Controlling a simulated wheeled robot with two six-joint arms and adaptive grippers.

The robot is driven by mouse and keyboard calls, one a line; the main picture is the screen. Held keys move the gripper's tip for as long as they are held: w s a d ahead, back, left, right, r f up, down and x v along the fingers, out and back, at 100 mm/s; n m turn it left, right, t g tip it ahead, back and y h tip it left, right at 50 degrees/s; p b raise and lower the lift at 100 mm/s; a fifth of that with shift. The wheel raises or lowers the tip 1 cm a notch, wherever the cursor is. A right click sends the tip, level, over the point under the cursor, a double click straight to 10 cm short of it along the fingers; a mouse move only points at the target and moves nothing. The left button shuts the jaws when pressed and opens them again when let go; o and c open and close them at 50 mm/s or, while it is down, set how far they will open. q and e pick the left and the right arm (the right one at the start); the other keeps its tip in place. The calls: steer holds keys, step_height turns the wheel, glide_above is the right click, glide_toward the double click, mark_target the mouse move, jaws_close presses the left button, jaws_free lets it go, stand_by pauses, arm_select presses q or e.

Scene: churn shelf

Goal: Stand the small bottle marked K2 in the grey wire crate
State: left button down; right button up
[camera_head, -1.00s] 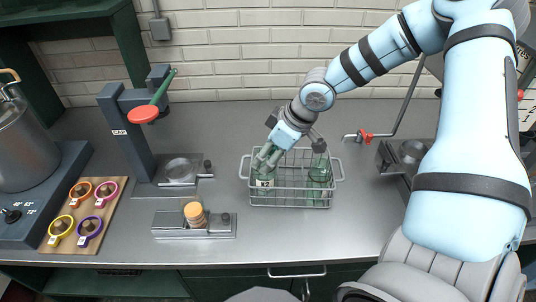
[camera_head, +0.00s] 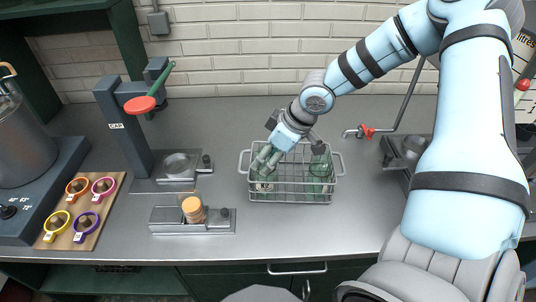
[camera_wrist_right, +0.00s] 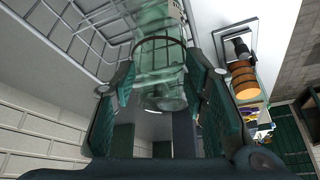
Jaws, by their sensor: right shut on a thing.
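The grey wire crate (camera_head: 290,189) stands on the steel counter. My right gripper (camera_head: 267,158) reaches down over its left part and is shut on a small clear green-tinted bottle (camera_head: 262,174). The bottle is inside the left part of the crate, behind the front wires, with a pale label low on it; its mark is too small to read surely. Whether its base touches the crate floor is hidden. In the right wrist view the bottle (camera_wrist_right: 160,96) lies between both fingers, beside the crate wires (camera_wrist_right: 112,22). My left gripper is out of view.
Another green-tinted bottle (camera_head: 320,170) stands in the crate's right part. A capping press (camera_head: 125,130) and a metal stand with an orange-topped piece (camera_head: 193,210) are to the left. A red-handled tap (camera_head: 367,132) is to the right. Counter before the crate is clear.

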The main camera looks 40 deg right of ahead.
steer(key=shift+f, duration=0.1)
stand_by(0.3)
steer(key=o, duration=1.5)
steer(key=shift+c, duration=1.1)
step_height(320, 180, up, 7)
steer(key=p, duration=0.8)
steer(key=shift+s+f, duration=0.1)
